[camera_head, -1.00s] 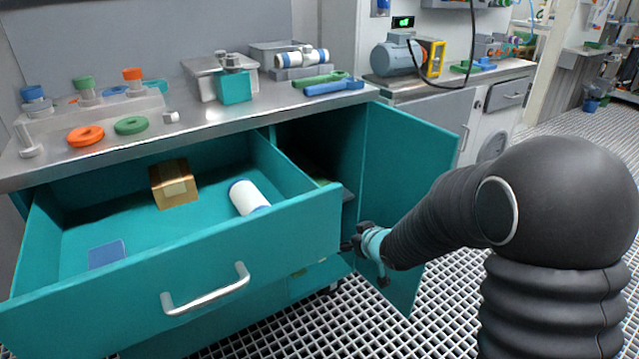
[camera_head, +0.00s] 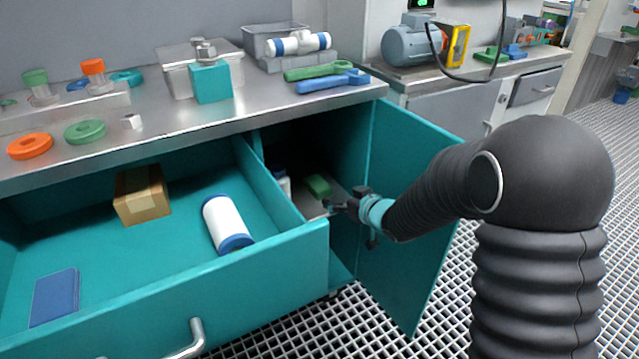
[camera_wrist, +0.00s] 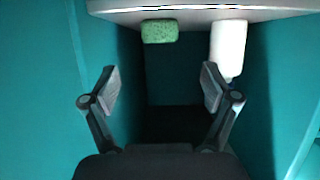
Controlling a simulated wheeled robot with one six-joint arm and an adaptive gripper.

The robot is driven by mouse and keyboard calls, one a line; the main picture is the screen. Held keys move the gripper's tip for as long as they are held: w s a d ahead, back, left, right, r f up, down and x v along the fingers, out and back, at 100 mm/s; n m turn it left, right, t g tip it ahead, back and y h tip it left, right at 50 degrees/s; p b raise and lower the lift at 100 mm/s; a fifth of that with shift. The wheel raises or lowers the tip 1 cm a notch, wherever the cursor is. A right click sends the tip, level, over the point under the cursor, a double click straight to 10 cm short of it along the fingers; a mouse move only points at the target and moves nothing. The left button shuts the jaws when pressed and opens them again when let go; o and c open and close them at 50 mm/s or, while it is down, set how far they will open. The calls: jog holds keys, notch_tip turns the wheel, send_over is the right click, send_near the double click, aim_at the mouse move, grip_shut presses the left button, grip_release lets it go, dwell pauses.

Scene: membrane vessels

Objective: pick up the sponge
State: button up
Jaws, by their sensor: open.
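The green sponge (camera_head: 318,186) lies on a shelf inside the open teal cabinet, right of the drawer. In the wrist view the sponge (camera_wrist: 159,31) sits on the pale shelf (camera_wrist: 190,14), near the top of the picture and slightly left of centre. My gripper (camera_head: 335,206) is at the cabinet opening, just in front of the sponge. In the wrist view my gripper (camera_wrist: 160,88) is open and empty, its two fingers well apart. The sponge is beyond the fingertips and apart from them.
A white bottle (camera_wrist: 228,48) stands on the same shelf, right of the sponge in the wrist view. Teal cabinet walls flank my gripper. The open drawer (camera_head: 180,290) holds a cardboard box (camera_head: 141,196), a white cylinder (camera_head: 225,222) and a blue pad (camera_head: 54,297). The cabinet door (camera_head: 405,250) stands open.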

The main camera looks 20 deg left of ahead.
aim_at(326, 192)
jog(key=x, duration=0.5)
jog(key=shift+w+a+f, duration=0.1)
jog(key=shift+w+f, duration=0.05)
jog(key=shift+w, duration=0.05)
jog(key=shift+p+x, duration=0.3)
jog(key=shift+x, duration=2.6)
jog(key=shift+s+f, duration=0.15)
jog(key=c, duration=1)
